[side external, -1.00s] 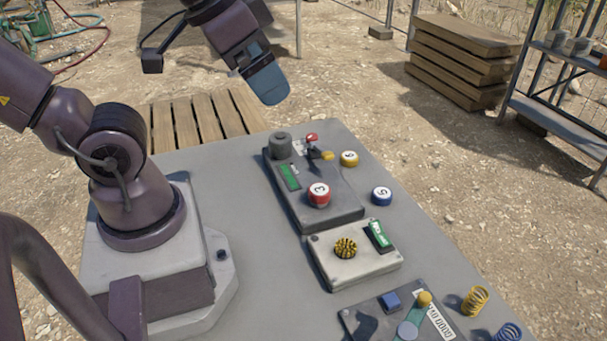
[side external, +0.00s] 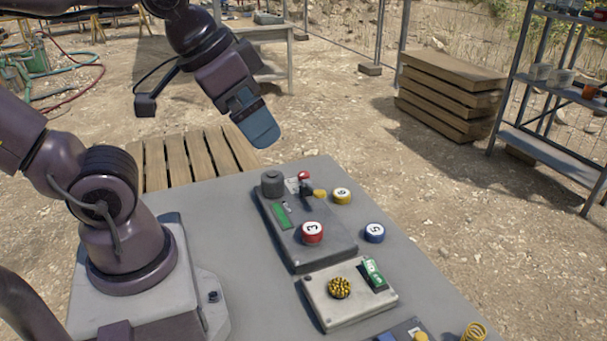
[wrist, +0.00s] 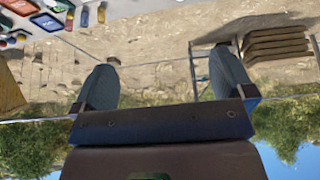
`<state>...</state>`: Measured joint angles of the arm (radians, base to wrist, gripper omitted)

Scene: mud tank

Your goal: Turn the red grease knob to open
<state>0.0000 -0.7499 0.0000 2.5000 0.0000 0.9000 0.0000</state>
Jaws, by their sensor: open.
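A round red knob marked 3 (side external: 312,232) sits on a dark grey panel box (side external: 322,252) on the table. A smaller red-topped part (side external: 303,176) stands at the same box's far end; I cannot tell from looks alone which one is the grease knob. My gripper (side external: 262,141) is in the air beyond the table's far edge, up and left of both, touching nothing. In the wrist view my gripper (wrist: 166,75) has its blue-grey fingers wide apart with nothing between them. The table's items show small and blurred at that view's upper left.
Loose caps, yellow 6 (side external: 342,195) and blue 5 (side external: 374,232), lie right of the box. A light box with a yellow-black knob (side external: 340,288) is nearer. A grey cylinder (side external: 272,183) stands at the dark box's far left. Bare tabletop lies left of the boxes.

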